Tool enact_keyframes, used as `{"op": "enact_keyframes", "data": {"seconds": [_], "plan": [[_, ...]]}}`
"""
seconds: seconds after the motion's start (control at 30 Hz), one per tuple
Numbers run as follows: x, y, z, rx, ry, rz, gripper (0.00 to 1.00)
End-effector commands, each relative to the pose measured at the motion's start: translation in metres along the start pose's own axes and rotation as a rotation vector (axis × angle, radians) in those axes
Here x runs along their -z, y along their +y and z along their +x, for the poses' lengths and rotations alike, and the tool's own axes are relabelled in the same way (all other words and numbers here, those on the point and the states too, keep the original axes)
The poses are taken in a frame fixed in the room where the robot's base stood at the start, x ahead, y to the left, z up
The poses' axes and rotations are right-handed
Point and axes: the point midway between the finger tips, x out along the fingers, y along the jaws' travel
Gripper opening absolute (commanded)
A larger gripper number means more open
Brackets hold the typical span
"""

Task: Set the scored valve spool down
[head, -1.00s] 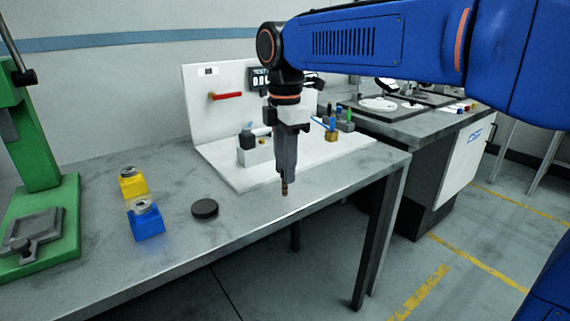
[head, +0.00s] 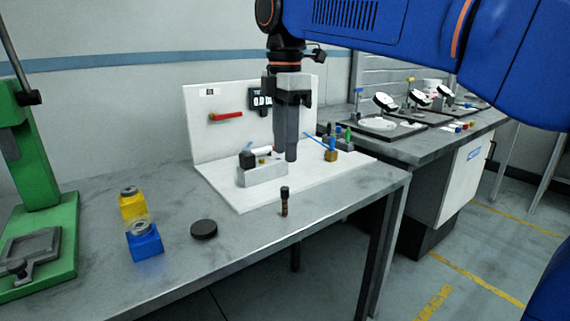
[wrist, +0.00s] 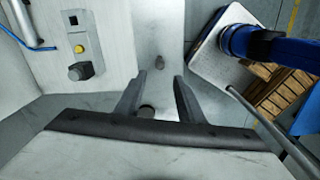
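The valve spool (head: 285,203), a small dark cylinder with a brownish lower part, stands upright on the bare grey bench near its front edge, in front of the white test stand. Any score on it is too small to make out. My gripper (head: 278,157) is above the spool, clear of it, with its two fingers apart and nothing between them. In the wrist view the spool (wrist: 160,66) shows from above as a small dark round, just beyond the open fingertips (wrist: 160,80).
The white test stand (head: 225,183) carries a block (head: 262,175), a red handle (head: 227,116) and small coloured parts. A black disc (head: 204,229), a blue block (head: 145,243) and a yellow block (head: 131,207) stand left of the spool. A green press (head: 50,235) is far left.

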Motion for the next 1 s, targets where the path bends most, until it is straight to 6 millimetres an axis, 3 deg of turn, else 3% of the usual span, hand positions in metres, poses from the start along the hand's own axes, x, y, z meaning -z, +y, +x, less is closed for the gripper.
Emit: {"op": "enact_keyframes", "data": {"seconds": [0.23,0.47,0.57,0.77,1.0], "plan": [[0.0,0.0,-0.02,-0.001,0.0,0.0,0.35],[-0.002,-0.001,-0.021,-0.002,0.0,0.008,0.35],[-0.011,-0.009,-0.017,-0.013,0.002,0.063,0.35],[-0.058,-0.05,0.012,-0.075,0.018,0.363,0.35],[-0.11,-0.116,0.068,-0.166,0.057,0.808,0.35]]}}
